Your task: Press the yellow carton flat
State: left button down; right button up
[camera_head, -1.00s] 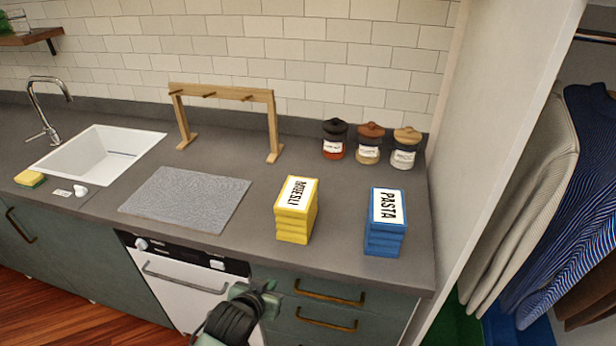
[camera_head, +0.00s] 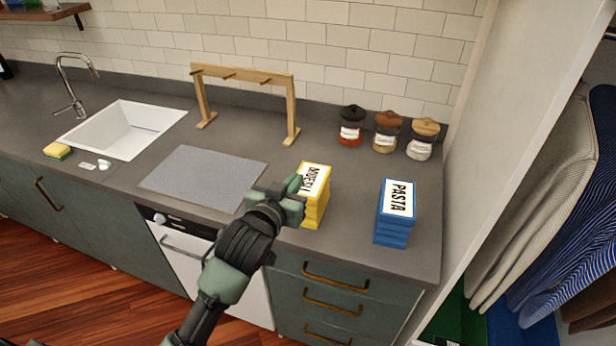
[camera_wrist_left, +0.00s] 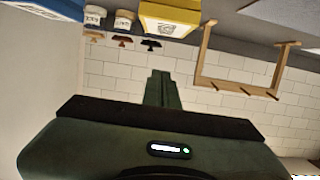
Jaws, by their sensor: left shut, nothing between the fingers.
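The yellow carton (camera_head: 318,204), with a white top lettered "MUESLI", stands upright on the grey counter, its sides creased in folds. In the head view my left gripper (camera_head: 297,188) is in front of its left side and hides part of it; I cannot tell whether they touch. In the left wrist view the picture is upside down and the carton (camera_wrist_left: 168,18) is at the top, beyond the fingers. The left fingers (camera_wrist_left: 159,82) are shut with nothing between them. My right gripper is in neither view.
A blue "PASTA" carton (camera_head: 393,222) stands to the right. Three lidded jars (camera_head: 385,136) and a wooden rack (camera_head: 243,78) are at the back. A grey mat (camera_head: 200,178) lies to the left, with the sink (camera_head: 125,132) beyond. The counter's front edge is close.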

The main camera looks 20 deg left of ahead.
pick_arm(q)
jog(key=p, duration=0.2)
send_over(308, 184)
jog(key=shift+s+f, duration=0.35)
jog(key=shift+f, duration=0.5)
jog(key=f, duration=0.1)
jog(key=w+f+p, duration=0.1)
jog(key=f, duration=0.1)
jog(key=shift+f, duration=0.2)
jog(key=shift+s+f, duration=0.1)
jog(key=shift+f, duration=0.5)
notch_tip(308, 184, down, 9)
jog(key=b, duration=0.5)
jog(key=shift+r+b, duration=0.15)
jog(key=shift+b, duration=0.2)
jog(key=shift+s+r, duration=0.1)
